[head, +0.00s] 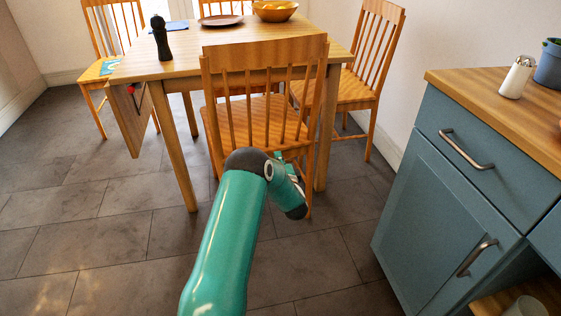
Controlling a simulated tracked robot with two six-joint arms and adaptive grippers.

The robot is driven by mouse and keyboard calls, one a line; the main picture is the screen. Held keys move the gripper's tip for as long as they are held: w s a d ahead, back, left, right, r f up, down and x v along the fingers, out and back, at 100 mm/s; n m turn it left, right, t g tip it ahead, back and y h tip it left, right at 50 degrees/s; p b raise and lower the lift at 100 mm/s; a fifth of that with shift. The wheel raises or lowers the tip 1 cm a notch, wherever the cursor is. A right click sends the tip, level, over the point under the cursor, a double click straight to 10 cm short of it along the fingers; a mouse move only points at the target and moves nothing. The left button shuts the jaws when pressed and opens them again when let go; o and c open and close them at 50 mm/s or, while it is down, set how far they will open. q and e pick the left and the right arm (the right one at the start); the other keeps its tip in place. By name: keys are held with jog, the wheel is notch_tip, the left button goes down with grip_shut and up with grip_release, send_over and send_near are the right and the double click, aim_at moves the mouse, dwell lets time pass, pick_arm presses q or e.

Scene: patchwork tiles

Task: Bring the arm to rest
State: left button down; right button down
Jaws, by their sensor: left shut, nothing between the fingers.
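My left arm (225,240) is teal and rises from the bottom middle of the head view to a dark elbow joint in front of the nearest chair. Beyond the elbow it folds down and to the right, ending in a dark joint over the floor. My left gripper (296,174) shows only in small part among the folded links; it is shut and holds nothing. Its fingertips are hard to make out. My right arm and right gripper are out of view.
A wooden chair (265,55) stands close behind my left arm, before a wooden table (185,55) holding a dark pepper mill (160,38), a plate (222,20) and an orange bowl (275,11). A blue cabinet (440,200) stands at the right. Floor at left is clear.

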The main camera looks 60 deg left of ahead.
pick_arm(q)
jog(key=w+d+f+m+t+h, duration=0.1)
jog(key=w+d+m+t+h, duration=0.15)
jog(key=d, duration=0.65)
jog(key=w+d+f+m+t+h, duration=0.1)
jog(key=w+d, duration=0.2)
jog(key=d, duration=0.5)
jog(key=d+f+h, duration=0.4)
jog(key=d, duration=0.5)
jog(key=d+f+h, duration=0.5)
jog(key=d, duration=0.3)
jog(key=s+d+f+n+g+h, duration=0.1)
jog(key=s+d+f+g+h, duration=0.15)
jog(key=s+d, duration=0.4)
jog(key=s+d+f+n+g+h, duration=0.1)
jog(key=s+d+f+h, duration=0.3)
jog(key=d, duration=0.4)
jog(key=s+d+f+n+g+h+p, duration=0.1)
jog(key=s+d+n+g, duration=0.25)
jog(key=s, duration=0.45)
jog(key=s+d+n+g+h, duration=0.1)
jog(key=s+d+n+g, duration=0.15)
jog(key=s+n, duration=0.4)
notch_tip(320, 180, up, 32)
jog(key=s+m+p, duration=0.1)
jog(key=m+p, duration=0.1)
jog(key=p, duration=3)
jog(key=shift+a+r+p, duration=0.15)
jog(key=shift+a+p, duration=0.1)
jog(key=shift+p, duration=0.15)
